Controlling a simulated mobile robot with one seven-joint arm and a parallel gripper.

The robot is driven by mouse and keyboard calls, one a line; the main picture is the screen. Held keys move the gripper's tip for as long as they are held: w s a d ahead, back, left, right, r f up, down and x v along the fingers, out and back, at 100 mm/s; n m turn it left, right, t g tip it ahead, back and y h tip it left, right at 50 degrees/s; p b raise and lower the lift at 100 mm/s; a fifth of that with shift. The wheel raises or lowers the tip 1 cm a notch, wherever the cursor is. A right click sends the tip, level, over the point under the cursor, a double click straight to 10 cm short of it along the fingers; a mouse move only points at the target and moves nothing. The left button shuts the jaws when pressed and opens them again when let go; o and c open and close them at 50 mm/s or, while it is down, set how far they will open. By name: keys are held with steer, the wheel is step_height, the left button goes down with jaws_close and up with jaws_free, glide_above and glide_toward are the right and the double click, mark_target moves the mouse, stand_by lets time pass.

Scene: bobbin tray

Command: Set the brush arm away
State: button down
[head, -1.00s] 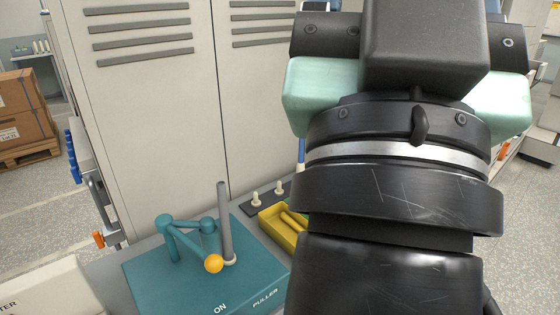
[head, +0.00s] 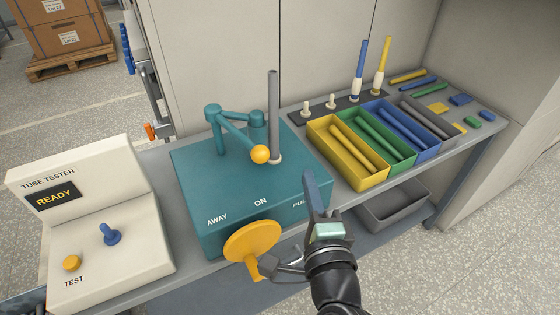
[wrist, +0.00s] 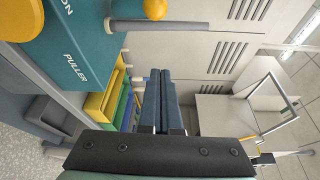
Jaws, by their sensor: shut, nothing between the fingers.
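The brush arm (head: 235,131) is a teal jointed bar on top of the teal puller box (head: 200,180), with an orange ball (head: 260,154) at its end. The ball is close beside a grey upright rod (head: 273,110) with a pale collar at its foot. The ball lies above the ON label; the AWAY label is further left. My gripper (head: 309,180) is shut and empty in front of the box's right end, apart from the brush arm. In the wrist view my gripper (wrist: 160,78) points past the orange ball (wrist: 155,9) and rod (wrist: 160,25).
An orange handwheel (head: 252,242) sticks out from the box's front, left of my gripper. A tube tester (head: 130,200) stands left. Yellow (head: 375,182), green, blue and grey trays stand right, with bobbin pegs (head: 332,101) behind. Tall cabinets close off the back.

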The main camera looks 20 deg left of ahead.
steer(key=shift+s+a+f+m, duration=0.1)
steer(key=shift+s+f+m, duration=0.1)
steer(key=shift+f, duration=0.3)
steer(key=shift+s+a+f+m, duration=0.1)
steer(key=shift+f+m, duration=0.1)
steer(key=shift+f, duration=0.25)
steer(key=shift+w, duration=0.1)
steer(key=w+a+p, duration=0.3)
steer(key=w+a, duration=0.2)
steer(key=a, duration=0.2)
steer(key=shift+a, duration=0.4)
steer(key=shift+w+r, duration=0.1)
